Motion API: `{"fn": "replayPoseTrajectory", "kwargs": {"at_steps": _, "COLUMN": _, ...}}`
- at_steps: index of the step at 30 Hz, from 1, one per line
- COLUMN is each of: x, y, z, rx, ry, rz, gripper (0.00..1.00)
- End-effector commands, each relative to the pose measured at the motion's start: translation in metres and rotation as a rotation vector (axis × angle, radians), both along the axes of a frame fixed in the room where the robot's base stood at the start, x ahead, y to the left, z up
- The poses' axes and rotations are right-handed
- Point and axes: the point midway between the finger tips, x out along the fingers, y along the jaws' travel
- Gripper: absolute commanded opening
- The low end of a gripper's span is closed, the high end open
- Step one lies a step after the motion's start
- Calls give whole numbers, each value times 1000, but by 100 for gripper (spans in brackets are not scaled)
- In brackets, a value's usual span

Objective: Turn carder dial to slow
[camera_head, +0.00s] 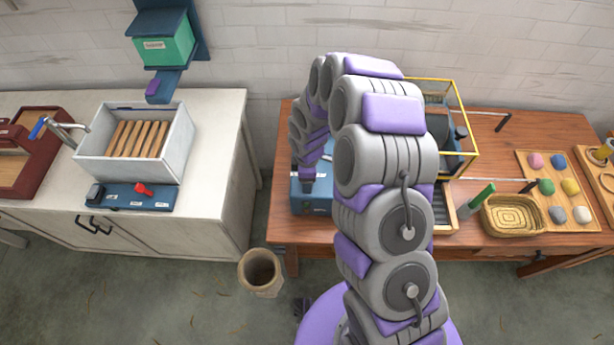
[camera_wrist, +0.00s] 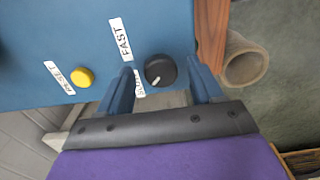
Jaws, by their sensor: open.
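The carder's blue front panel (camera_wrist: 70,30) fills the upper left of the wrist view; part of the blue housing (camera_head: 311,200) shows in the head view. The black round dial (camera_wrist: 160,71) has a white mark at its lower left, on the side of the partly hidden SLOW label (camera_wrist: 140,88). The FAST label (camera_wrist: 121,38) is at the dial's upper left. My gripper (camera_wrist: 160,66) is open, one blue finger on each side of the dial; I cannot tell whether they touch it. In the head view my arm hides the dial and much of the carder.
A yellow button (camera_wrist: 82,77) with a RESET label sits left of the dial. A yellow-framed guard (camera_head: 462,120) rises behind my arm. A basket (camera_head: 513,216) and a tray with wool balls (camera_head: 536,160) are to the right. A bin (camera_head: 261,272) stands on the floor.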

Motion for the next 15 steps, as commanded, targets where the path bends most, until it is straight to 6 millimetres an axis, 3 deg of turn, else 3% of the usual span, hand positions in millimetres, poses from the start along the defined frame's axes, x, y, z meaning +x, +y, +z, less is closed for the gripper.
{"fn": "replayPoseTrajectory", "kwargs": {"at_steps": 8, "x": 1, "y": 1, "z": 19, "rx": 2, "ry": -4, "rz": 0, "gripper": 65}}
{"fn": "replayPoseTrajectory", "kwargs": {"at_steps": 15, "x": 2, "y": 1, "z": 66, "rx": 3, "ry": -6, "rz": 0, "gripper": 65}}
